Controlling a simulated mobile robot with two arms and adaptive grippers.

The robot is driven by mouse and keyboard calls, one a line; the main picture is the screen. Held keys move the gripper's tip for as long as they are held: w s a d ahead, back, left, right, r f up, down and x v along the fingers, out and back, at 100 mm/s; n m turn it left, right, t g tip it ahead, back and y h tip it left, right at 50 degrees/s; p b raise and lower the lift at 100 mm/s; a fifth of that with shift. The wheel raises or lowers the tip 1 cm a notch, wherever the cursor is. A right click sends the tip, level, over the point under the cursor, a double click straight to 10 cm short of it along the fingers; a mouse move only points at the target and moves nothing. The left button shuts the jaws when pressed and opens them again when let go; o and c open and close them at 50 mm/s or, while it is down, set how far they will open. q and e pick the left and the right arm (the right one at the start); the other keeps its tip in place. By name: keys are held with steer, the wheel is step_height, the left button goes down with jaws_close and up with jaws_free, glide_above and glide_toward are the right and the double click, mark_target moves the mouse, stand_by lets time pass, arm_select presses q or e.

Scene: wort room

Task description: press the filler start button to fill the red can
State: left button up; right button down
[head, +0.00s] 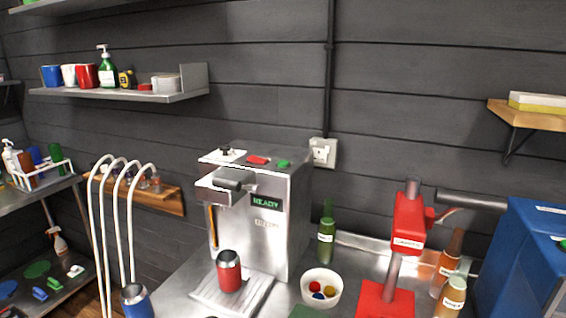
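The filler (290,215) is a steel machine standing on the counter against the dark wall. Its display (266,202) reads READY in green. On its top are a green button (283,164) and a red button (258,160); I cannot read which one is labelled start. The red can (229,272) stands upright on the drip tray (252,296), below the filling head (228,182). Its fill level cannot be seen. Neither of my grippers is in view.
A blue can (136,301) stands at the front left beside white curved hoses (130,215). Right of the filler are a bowl of caps (322,300), a green bottle (326,240), a red capper-like stand (408,222) and a blue machine (520,260). A shelf (190,92) hangs upper left.

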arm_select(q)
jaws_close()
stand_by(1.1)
